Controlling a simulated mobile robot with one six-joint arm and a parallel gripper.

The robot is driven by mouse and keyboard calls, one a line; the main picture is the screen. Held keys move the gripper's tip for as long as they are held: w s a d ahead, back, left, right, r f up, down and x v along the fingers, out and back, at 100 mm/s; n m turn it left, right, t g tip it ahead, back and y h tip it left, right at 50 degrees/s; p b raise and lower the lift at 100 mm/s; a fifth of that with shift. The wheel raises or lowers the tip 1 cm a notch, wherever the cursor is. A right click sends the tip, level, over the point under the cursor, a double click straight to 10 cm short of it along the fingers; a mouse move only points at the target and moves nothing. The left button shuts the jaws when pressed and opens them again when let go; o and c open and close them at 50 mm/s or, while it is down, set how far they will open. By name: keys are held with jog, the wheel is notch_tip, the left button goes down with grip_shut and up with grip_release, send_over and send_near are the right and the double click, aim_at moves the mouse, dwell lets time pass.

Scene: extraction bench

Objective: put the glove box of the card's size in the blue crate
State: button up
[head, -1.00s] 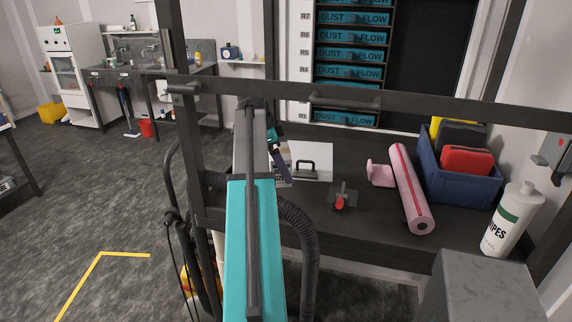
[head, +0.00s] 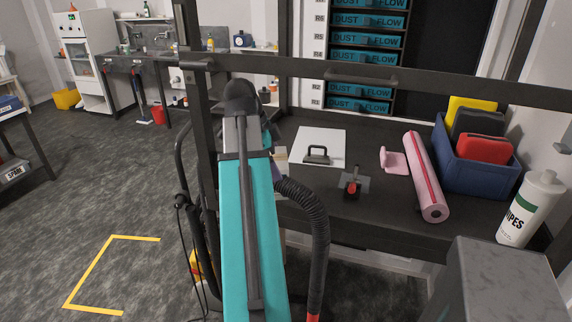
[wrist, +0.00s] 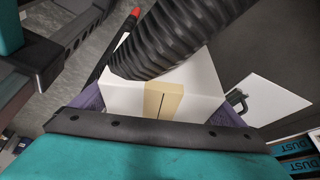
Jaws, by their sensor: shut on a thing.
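In the wrist view my gripper (wrist: 160,98), with purple fingers, is shut on a white box (wrist: 120,97) with a tan band. A black ribbed hose covers part of the box. In the head view only a small pale piece of the box (head: 281,156) shows beside my teal arm, which hides most of my gripper. A dark blue crate (head: 470,182) stands at the right of the dark bench, holding yellow, black and red cases. The box is apart from it, to its left. I cannot make out a card showing a size.
On the bench (head: 395,222) are a white sheet with a black handle (head: 317,155), a red-tipped clamp (head: 352,187), a pink holder (head: 391,160), a pink roll (head: 426,178) and a wipes bottle (head: 530,208). A dark rail (head: 440,84) crosses above. Floor at left is open.

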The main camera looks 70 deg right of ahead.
jog(key=shift+a, duration=0.8)
